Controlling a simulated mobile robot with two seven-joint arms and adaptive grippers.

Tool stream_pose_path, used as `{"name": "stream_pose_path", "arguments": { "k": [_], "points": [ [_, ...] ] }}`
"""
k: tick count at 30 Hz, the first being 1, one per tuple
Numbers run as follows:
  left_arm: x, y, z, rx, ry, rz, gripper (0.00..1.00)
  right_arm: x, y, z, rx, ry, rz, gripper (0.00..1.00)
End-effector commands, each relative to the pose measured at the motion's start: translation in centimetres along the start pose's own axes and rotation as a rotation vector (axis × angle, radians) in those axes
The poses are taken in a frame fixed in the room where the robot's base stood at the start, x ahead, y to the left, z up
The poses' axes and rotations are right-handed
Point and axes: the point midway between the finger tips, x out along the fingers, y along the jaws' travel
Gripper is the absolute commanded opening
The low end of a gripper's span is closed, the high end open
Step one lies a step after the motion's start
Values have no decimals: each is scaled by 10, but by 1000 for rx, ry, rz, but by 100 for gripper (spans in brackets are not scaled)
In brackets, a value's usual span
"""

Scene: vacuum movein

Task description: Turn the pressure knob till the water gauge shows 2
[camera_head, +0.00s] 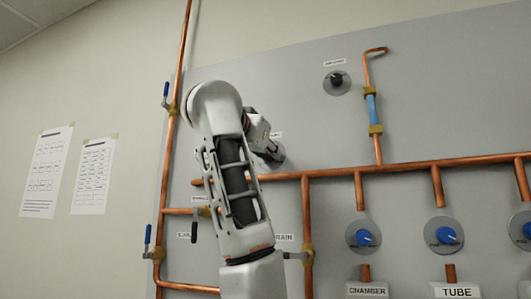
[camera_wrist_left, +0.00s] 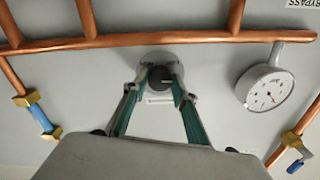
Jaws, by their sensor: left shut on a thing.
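In the left wrist view, my left gripper (camera_wrist_left: 162,82) is shut on a dark round knob (camera_wrist_left: 160,75) in front of a grey disc on the panel. A white label sits beside this knob, too small to read. The water gauge (camera_wrist_left: 269,92), round with a white face, is to the right of the knob in that view. Its needle shows, but the numbers are too small to read. In the head view, my left gripper (camera_head: 272,151) is at the panel, mostly behind my arm; the gauge is hidden there. My right gripper is in neither view.
Copper pipes (camera_head: 420,165) run across the grey panel (camera_head: 300,90). Another dark knob (camera_head: 336,82) is higher up, beside a pipe with a blue section (camera_head: 371,108). Blue knobs (camera_head: 363,237) are at the lower right. Blue-handled valves (camera_head: 166,92) stand at the left.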

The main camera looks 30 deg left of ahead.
Motion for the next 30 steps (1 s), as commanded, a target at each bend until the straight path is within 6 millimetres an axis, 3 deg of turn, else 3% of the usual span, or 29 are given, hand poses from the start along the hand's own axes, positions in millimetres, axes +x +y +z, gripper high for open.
{"name": "stream_pose_path", "arguments": {
  "k": [8,9,10,11,22,30],
  "points": [
    [0,0,0,-5,0,0,6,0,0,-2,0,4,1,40],
    [0,0,0,-4,0,0,35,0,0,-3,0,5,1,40],
    [0,0,0,-4,0,0,43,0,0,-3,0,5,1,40],
    [0,0,0,-4,0,0,44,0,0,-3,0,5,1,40],
    [-3,0,-1,-4,1,0,44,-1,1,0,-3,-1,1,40],
    [-42,1,-2,-5,5,2,44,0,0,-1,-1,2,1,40]
  ]
}}
